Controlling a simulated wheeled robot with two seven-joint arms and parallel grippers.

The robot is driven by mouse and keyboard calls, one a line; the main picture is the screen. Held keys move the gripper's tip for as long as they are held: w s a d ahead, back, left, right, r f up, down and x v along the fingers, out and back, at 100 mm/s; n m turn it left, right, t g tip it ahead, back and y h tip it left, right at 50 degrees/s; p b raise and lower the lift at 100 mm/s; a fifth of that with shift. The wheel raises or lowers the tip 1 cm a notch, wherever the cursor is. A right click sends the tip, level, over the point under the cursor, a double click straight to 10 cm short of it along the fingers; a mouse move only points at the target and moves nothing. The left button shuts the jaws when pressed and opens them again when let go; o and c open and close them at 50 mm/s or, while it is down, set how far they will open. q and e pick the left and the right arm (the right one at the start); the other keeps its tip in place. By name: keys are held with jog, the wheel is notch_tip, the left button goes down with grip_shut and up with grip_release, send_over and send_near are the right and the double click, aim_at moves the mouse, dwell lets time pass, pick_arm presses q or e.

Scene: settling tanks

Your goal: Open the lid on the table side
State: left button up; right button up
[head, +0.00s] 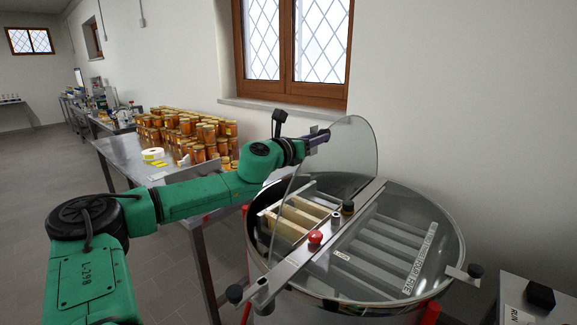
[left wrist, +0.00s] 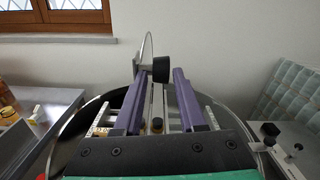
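The clear half-round lid on the table side (head: 352,150) stands raised, close to upright, along the steel crossbar (head: 350,211) of the round steel drum (head: 262,245). In the left wrist view the lid (left wrist: 147,50) shows nearly edge-on, with a black knob (left wrist: 162,69) at it. My left gripper (head: 320,136) is at the raised lid's upper part. Its two purple fingers (left wrist: 160,73) are apart, with the knob between their tips and small gaps on both sides. Wooden frames (head: 303,213) show in the uncovered half. My right gripper is not in view.
The other clear lid (head: 400,245) lies flat over the right half, with labels on it. A red button (head: 315,237) sits on the crossbar. A steel table (head: 118,150) with many honey jars (head: 190,130) stands at left. A wall with a window (head: 292,50) is behind.

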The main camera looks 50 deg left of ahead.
pick_arm(q)
jog(key=s+d+b, duration=0.1)
jog(key=s+b, duration=0.8)
jog(key=s, duration=0.3)
jog(key=shift+d, duration=0.3)
jog(key=shift+w+f, duration=0.1)
